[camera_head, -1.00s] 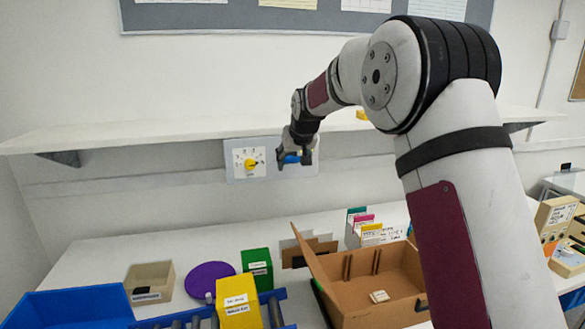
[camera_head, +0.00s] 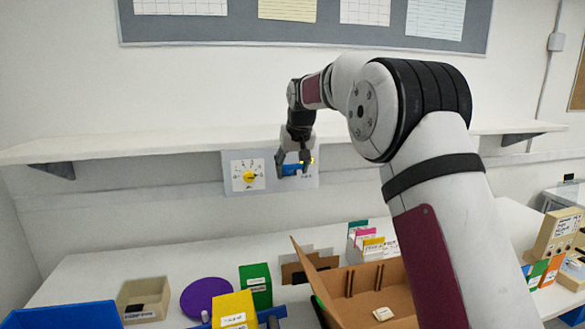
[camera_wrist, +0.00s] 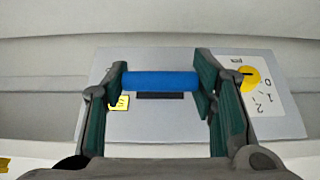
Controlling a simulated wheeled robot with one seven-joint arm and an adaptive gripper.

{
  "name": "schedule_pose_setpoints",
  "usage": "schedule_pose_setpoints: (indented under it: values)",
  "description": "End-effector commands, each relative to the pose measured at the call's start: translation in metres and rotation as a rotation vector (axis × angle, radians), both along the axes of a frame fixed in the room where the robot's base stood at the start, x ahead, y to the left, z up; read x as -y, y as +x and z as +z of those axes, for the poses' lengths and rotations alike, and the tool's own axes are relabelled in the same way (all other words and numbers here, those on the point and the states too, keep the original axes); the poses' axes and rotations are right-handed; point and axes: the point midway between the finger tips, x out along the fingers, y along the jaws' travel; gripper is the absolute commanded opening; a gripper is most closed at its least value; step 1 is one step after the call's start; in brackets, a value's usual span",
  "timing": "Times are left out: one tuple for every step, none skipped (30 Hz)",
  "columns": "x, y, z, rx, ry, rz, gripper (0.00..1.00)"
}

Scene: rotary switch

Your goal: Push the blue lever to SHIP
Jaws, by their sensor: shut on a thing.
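The blue lever (camera_head: 292,169) is on a grey panel (camera_head: 230,188) on the wall below the shelf. In the wrist view the blue lever (camera_wrist: 160,81) lies level across the picture, above a dark slot (camera_wrist: 160,96). My gripper (camera_head: 293,165) points down at it, with one finger at each end of the lever, and is shut on it. A small yellow label (camera_wrist: 120,102) shows beside the left finger, and its writing is too small to read. I cannot make out the word SHIP in either view.
A yellow rotary knob (camera_head: 249,177) on a white numbered dial sits left of the lever on the same panel. A white shelf (camera_head: 120,149) runs just above. Bins, boxes and an open cardboard box (camera_head: 345,300) stand on the table below.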

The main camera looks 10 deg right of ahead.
Motion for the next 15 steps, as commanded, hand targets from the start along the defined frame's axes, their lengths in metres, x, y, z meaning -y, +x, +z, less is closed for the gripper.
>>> schedule_pose_setpoints:
  values:
    - [-0.0003,0.0013,0.0013,0.006,0.000,0.000,0.54]
    - [-0.0003,0.0012,0.0013,0.006,0.000,0.000,0.61]
    - [-0.0003,0.0012,0.0011,0.005,0.000,0.000,0.70]
    - [-0.0003,0.0011,0.0011,0.005,0.000,0.000,0.73]
    - [-0.0003,0.0010,0.0009,0.005,0.000,0.000,0.73]
    - [-0.0003,0.0009,0.0008,0.004,0.000,0.000,0.73]
    - [-0.0002,0.0008,0.0008,0.004,0.000,0.000,0.73]
    - [-0.0002,0.0008,0.0007,0.004,0.000,0.000,0.73]
    - [-0.0002,0.0007,0.0006,0.003,0.000,0.000,0.73]
    - [-0.0002,0.0006,0.0006,0.003,0.000,0.000,0.73]
    - [-0.0002,0.0006,0.0006,0.003,0.000,0.000,0.73]
    - [-0.0002,0.0005,0.0005,0.003,0.000,0.000,0.73]
    - [-0.0001,0.0003,0.0009,0.003,0.000,0.000,0.73]
    - [-0.0001,0.0000,0.0017,0.003,0.000,0.001,0.73]
    - [-0.0001,-0.0009,0.0034,0.003,0.000,0.000,0.73]
